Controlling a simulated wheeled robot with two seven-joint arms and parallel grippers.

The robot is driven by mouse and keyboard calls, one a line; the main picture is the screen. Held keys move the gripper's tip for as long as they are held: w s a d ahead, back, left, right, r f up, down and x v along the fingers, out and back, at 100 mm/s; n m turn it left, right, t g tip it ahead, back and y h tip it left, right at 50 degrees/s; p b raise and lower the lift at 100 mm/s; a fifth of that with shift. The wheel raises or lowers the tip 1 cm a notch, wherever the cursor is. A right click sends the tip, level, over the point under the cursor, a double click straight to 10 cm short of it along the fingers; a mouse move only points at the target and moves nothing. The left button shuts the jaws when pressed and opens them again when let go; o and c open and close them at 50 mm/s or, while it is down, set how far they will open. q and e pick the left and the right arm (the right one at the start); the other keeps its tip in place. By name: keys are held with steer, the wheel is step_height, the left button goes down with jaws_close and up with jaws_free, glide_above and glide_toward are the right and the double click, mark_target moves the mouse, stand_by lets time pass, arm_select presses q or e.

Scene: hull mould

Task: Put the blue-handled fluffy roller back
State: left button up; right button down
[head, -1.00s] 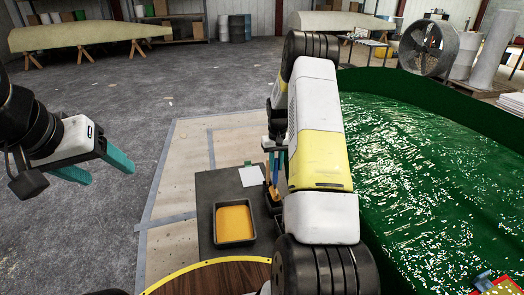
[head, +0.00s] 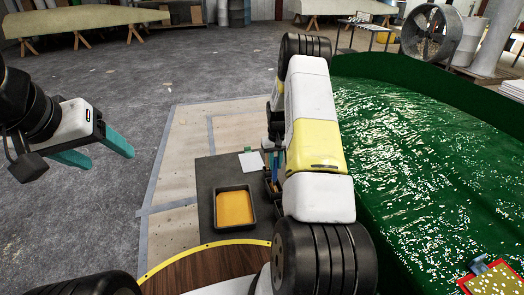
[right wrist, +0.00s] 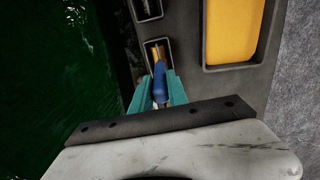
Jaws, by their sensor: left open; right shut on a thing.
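My right gripper (right wrist: 158,88) has teal fingers shut on the blue handle (right wrist: 161,82) of a roller. In the right wrist view the handle points toward a small dark rectangular tray (right wrist: 146,55). I cannot tell if the roller is inside it or above it, and its fluffy head is not clearly visible. An orange-tan piece shows just beyond the handle. In the head view the blue handle (head: 276,172) is small and partly hidden by my right arm. My left gripper (head: 97,152) is open and empty over the grey floor, far left.
A black tray (head: 218,212) of yellow-orange liquid lies on a dark mat (head: 206,185), with a white sheet (head: 251,162) beyond. Another small dark tray (right wrist: 137,8) adjoins the first. The large green hull mould (head: 400,180) fills the right. A red-edged tray (head: 495,278) sits lower right.

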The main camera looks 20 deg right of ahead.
stand_by(0.5)
steer(key=shift+f, duration=0.6)
steer(key=c, duration=1.2)
jaws_free()
